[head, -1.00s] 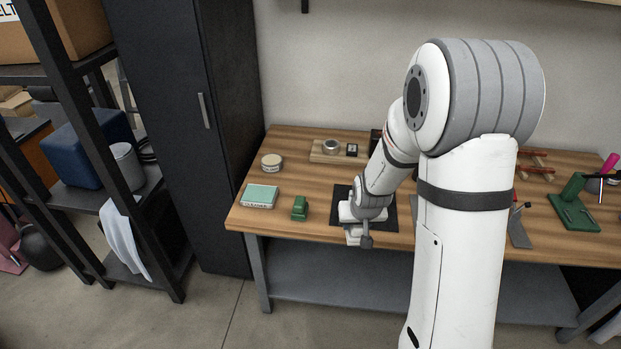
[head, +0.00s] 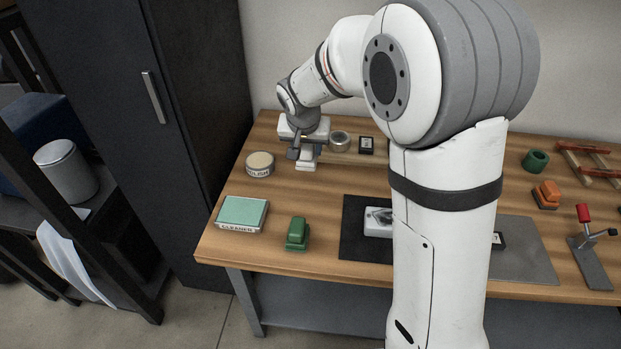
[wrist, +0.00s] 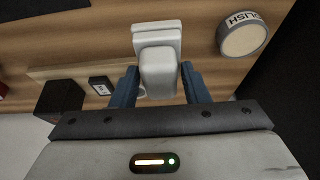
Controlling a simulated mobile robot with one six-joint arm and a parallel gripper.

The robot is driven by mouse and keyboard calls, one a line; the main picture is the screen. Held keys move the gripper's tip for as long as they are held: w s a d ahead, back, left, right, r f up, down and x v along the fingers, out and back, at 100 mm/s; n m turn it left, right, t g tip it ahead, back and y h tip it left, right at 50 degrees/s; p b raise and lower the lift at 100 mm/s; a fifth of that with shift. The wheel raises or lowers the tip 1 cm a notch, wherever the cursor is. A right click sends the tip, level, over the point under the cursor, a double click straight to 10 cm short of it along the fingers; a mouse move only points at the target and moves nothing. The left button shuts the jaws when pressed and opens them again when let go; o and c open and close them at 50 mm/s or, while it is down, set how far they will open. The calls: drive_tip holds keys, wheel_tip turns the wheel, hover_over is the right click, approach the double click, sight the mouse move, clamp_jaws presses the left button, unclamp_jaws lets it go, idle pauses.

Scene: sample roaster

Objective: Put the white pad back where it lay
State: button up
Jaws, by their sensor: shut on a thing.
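The white pad (head: 306,161) is a small stepped block with a wider base. My gripper (head: 304,150) is shut on it at the back left of the bench, just right of the round polish tin (head: 260,164). In the wrist view, the pad (wrist: 158,72) sits between the two blue fingers of my gripper (wrist: 158,88), with its base pointing away from the palm. I cannot tell whether the base touches the wood.
A green pad (head: 297,233) and a teal cleaner box (head: 242,212) are nearer the front. A black mat (head: 352,243) holds a pale block (head: 378,220).

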sight(307, 163)
wheel_tip(307, 163, down, 9)
drive_tip(key=shift+f+b, duration=0.2)
drive_tip(key=shift+b, duration=0.55)
drive_tip(key=shift+d, duration=0.1)
drive_tip(key=shift+f, duration=0.15)
drive_tip(key=o, duration=0.9)
drive_tip(key=shift+o, duration=0.2)
drive_tip(key=shift+r, duration=0.25)
drive_tip(key=p+v, duration=0.1)
drive_tip(key=v, duration=1.1)
drive_tip(key=shift+p, duration=0.35)
drive_tip(key=s+d+n+g, duration=0.1)
drive_tip(key=s+d, duration=0.5)
drive_tip(key=s, duration=0.5)
drive_tip(key=s+d+r+n+g, duration=0.1)
drive_tip(key=s+d, duration=0.6)
drive_tip(key=s, duration=0.5)
drive_tip(key=shift+s+d+r+g+y, duration=0.2)
drive_tip(key=shift+r+g+y, duration=0.1)
drive_tip(key=shift+g+y, duration=0.1)
